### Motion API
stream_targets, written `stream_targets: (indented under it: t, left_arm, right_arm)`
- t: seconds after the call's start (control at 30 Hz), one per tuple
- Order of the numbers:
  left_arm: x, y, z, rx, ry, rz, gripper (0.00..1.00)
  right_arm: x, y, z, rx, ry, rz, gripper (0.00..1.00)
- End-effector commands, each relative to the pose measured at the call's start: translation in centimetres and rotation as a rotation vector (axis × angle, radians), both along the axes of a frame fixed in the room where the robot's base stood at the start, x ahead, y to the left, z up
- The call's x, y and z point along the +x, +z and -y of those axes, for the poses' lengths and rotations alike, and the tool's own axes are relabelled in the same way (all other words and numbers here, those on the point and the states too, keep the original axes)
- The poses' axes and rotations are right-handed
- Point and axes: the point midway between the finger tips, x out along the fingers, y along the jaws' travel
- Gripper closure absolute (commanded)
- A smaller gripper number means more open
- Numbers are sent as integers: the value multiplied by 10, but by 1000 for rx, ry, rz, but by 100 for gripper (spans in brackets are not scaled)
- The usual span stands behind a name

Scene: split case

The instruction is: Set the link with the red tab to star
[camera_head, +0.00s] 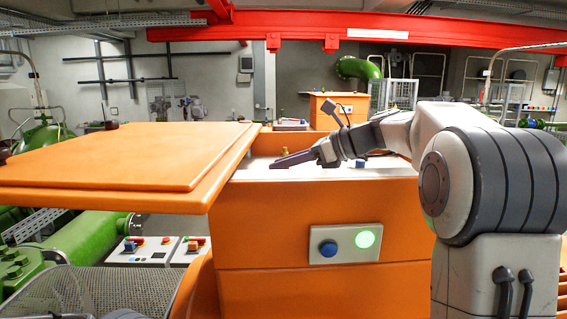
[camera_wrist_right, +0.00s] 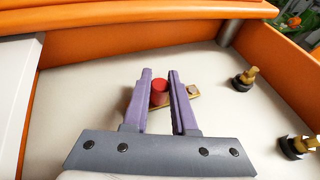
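The red tab (camera_wrist_right: 160,92) is a short red cylinder on a flat brass link (camera_wrist_right: 186,95) that lies on the pale floor inside the case. My right gripper (camera_wrist_right: 160,72) has its purple fingers either side of the tab, with a narrow gap between them; I see no clear grip on it. In the head view my right gripper (camera_head: 272,163) is low inside the orange case (camera_head: 315,210); the red tab does not show there. Two brass-topped posts (camera_wrist_right: 244,78) stand to the right of the link. No star mark is readable. My left gripper is not in view.
The case's orange lid (camera_head: 120,160) sticks out to the left. Orange walls (camera_wrist_right: 150,42) border the pale floor. A blue part (camera_head: 360,163) is inside the case near my right arm.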

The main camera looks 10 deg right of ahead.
Motion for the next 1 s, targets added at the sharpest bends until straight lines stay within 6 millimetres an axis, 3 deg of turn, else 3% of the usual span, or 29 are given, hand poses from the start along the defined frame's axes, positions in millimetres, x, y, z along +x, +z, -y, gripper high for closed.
stream_targets:
  t: [0.27, 0.53, 1.0]
  left_arm:
    - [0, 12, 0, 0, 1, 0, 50]
    - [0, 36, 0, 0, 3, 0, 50]
    - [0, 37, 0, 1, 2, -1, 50]
  right_arm:
    - [0, 3, 4, 0, 41, -2, 100]
    - [0, 3, 13, 1, 206, -2, 100]
    - [2, 0, 26, 0, 470, 3, 100]
